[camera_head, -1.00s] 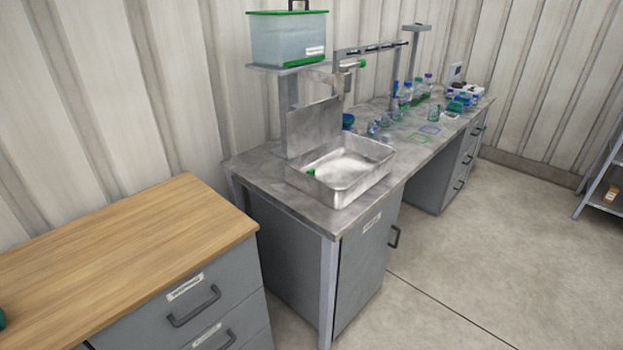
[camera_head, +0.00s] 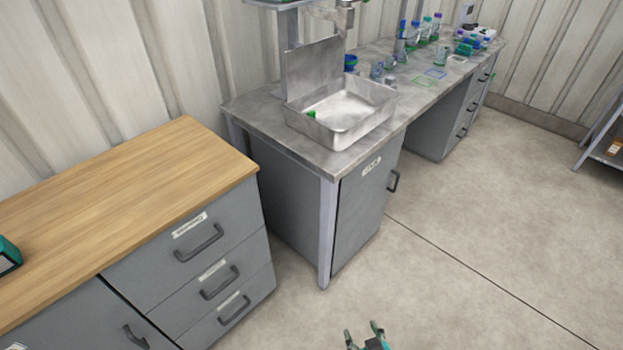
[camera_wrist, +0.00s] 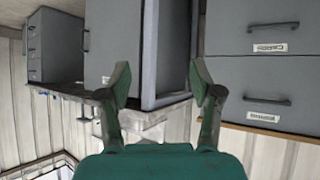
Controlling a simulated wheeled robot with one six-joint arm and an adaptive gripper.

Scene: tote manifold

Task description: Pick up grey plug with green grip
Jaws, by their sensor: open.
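A small green thing (camera_head: 311,114) shows at the left inside of the metal tray (camera_head: 345,134) on the grey bench. It may be the green grip of the plug; no grey part of it can be made out. My gripper (camera_head: 363,331) is at the bottom edge of the head view, over the floor and well short of the bench. In the wrist view my gripper (camera_wrist: 161,92) has its two fingers wide apart with nothing between them. The inside of the tray cannot be seen in the wrist view.
A wood-topped drawer cabinet (camera_head: 130,195) stands at the left. Bottles and glassware (camera_head: 425,32) stand farther along the grey bench (camera_head: 262,110). A metal panel (camera_head: 314,68) rises behind the tray.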

